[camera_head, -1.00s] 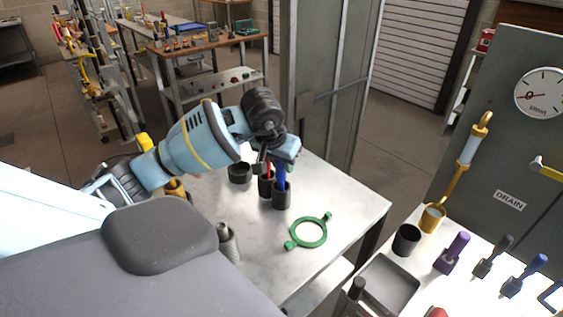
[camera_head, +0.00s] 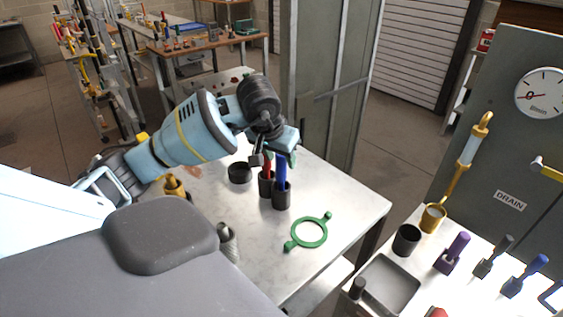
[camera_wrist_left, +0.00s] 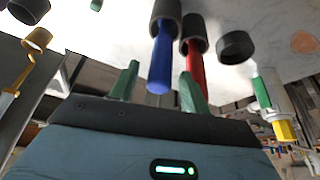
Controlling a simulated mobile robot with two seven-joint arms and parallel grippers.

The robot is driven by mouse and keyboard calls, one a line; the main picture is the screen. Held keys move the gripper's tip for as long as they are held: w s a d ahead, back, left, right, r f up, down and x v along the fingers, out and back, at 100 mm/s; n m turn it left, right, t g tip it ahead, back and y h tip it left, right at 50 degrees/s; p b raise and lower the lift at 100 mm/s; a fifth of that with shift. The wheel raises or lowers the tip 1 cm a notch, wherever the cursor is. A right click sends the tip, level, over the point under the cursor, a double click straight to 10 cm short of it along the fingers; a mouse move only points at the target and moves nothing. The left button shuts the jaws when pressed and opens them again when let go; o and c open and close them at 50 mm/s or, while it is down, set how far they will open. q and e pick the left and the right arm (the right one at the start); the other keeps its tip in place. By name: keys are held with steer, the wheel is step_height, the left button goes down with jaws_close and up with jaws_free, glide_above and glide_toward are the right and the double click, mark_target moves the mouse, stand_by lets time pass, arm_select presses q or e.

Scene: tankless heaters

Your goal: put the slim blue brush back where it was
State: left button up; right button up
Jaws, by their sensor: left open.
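The slim blue brush (camera_head: 282,173) stands upright in a black cup (camera_head: 281,200) on the metal table; only its handle shows. In the left wrist view the blue handle (camera_wrist_left: 161,62) points toward my gripper, in front of and between the two green fingertips, with gaps beside it. My left gripper (camera_head: 276,158) is open just above the handle's top. A red-handled tool (camera_head: 267,168) stands in the black cup beside it and also shows in the left wrist view (camera_wrist_left: 195,70). My right gripper is not in view.
An empty-looking black cup (camera_head: 240,173) is left of the two filled cups. A green ring with two tabs (camera_head: 309,233) lies in front. A grey ribbed piece (camera_head: 229,243) stands nearer me. The table's right part (camera_head: 350,200) is clear. A second bench holds a grey tray (camera_head: 390,284).

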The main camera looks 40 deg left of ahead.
arm_select(q)
steer(key=v, duration=0.9)
